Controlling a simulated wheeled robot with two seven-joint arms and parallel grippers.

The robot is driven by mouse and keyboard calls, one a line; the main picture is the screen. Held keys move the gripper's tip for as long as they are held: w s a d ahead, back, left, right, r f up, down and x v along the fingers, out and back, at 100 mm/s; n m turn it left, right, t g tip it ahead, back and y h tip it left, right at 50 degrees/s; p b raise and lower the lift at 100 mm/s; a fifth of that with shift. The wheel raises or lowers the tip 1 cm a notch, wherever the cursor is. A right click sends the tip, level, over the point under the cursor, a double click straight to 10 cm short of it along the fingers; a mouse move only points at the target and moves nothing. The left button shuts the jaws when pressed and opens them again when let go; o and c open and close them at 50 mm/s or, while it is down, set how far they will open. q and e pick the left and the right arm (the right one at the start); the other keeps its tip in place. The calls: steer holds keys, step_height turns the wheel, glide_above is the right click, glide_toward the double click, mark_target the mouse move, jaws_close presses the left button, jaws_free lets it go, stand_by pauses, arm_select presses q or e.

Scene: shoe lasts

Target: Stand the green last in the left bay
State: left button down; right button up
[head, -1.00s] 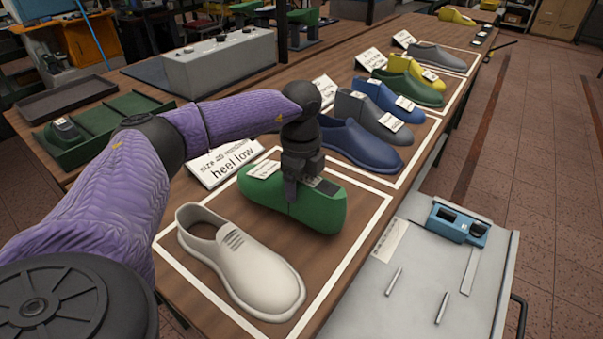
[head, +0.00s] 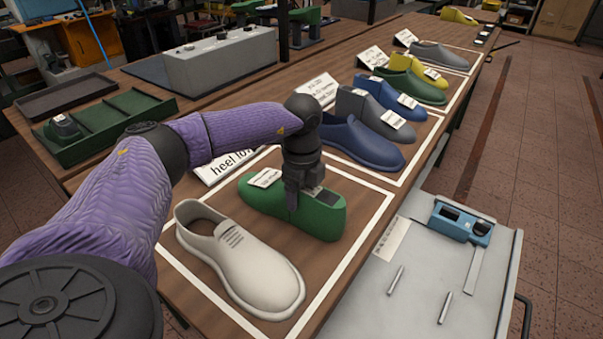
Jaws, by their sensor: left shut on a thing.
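The green last (head: 322,218) lies lengthwise in the nearest white-outlined bay (head: 362,236), behind a cream shoe (head: 240,262). It has a white label on its left end and a dark patch on top. My left gripper (head: 295,198) points down and is shut on the last's middle, hiding part of it. The last is level, at or very near the wooden surface; I cannot tell if it touches. The cream shoe stands close in front of it, apart from it. My right gripper is not in view.
A "heel low" card (head: 226,165) is partly behind my arm. A green tray (head: 110,122) lies at left; a grey cart top (head: 425,280) adjoins at right.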

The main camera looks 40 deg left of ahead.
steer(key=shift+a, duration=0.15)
arm_select(q)
steer(key=shift+f, duration=0.1)
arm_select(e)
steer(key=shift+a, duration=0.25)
arm_select(q)
steer(key=shift+c, duration=0.7)
jaws_free()
steer(key=shift+o, duration=0.7)
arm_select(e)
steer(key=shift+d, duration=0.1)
arm_select(q)
steer(key=shift+r, duration=0.3)
step_height(320, 180, up, 9)
steer(key=p, duration=0.2)
steer(key=shift+r+p, duration=0.2)
steer(key=shift+p, duration=0.2)
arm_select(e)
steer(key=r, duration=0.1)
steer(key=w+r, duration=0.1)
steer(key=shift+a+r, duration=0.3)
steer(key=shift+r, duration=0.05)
arm_select(q)
steer(key=shift+d+f, duration=0.1)
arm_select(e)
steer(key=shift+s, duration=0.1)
